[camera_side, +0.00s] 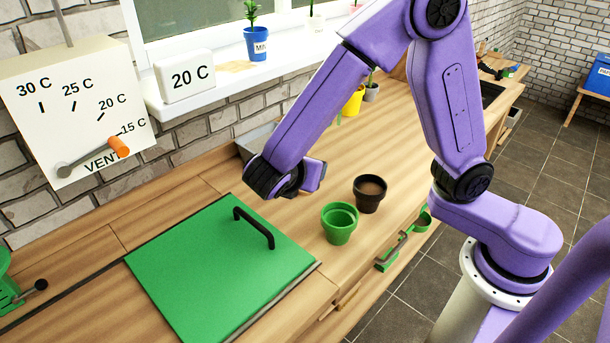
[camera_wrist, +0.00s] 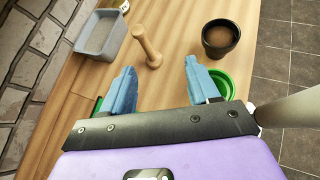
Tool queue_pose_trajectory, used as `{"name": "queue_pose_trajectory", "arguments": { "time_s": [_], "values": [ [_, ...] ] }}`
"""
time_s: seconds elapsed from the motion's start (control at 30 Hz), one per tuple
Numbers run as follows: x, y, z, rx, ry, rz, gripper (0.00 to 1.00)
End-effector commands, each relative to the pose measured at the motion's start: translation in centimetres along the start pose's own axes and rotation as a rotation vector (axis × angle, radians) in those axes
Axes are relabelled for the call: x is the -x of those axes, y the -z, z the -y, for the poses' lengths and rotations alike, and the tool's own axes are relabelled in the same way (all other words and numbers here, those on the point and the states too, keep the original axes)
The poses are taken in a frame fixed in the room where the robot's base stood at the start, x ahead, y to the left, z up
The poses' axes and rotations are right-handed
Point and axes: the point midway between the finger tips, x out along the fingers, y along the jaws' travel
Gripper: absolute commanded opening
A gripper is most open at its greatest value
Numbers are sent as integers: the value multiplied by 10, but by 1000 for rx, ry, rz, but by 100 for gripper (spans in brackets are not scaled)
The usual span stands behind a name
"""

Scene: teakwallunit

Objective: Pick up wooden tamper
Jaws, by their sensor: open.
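The wooden tamper (camera_wrist: 148,46) is a pale, turned wooden piece with knobbed ends, on the wooden counter in the wrist view. It lies just beyond the fingertips, a little left of the middle between them. My gripper (camera_wrist: 160,66) is open, with its two blue fingers apart and nothing between them. In the side view the tamper is not visible, and my arm may hide it. The fingers cannot be made out there either.
A grey tray (camera_wrist: 101,33) stands left of the tamper. A dark pot (camera_wrist: 220,37) with brown contents and a green pot (camera_side: 340,224) stand to the right. A green lid with a black handle (camera_side: 215,270) covers the near counter. A windowsill (camera_side: 230,72) runs along the wall.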

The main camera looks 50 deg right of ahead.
Motion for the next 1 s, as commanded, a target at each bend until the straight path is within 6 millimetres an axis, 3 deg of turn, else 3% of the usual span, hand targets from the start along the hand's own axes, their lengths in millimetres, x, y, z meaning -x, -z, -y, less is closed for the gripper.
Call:
{"name": "queue_pose_trajectory", "arguments": {
  "time_s": [0.13,0.37,0.8,1.0],
  "values": [
    [8,6,-25,89,-38,117,60],
    [4,5,-36,127,-53,172,60],
    [-75,-7,-40,126,-52,170,60],
    [-102,-11,-42,125,-54,168,60]
  ]
}}
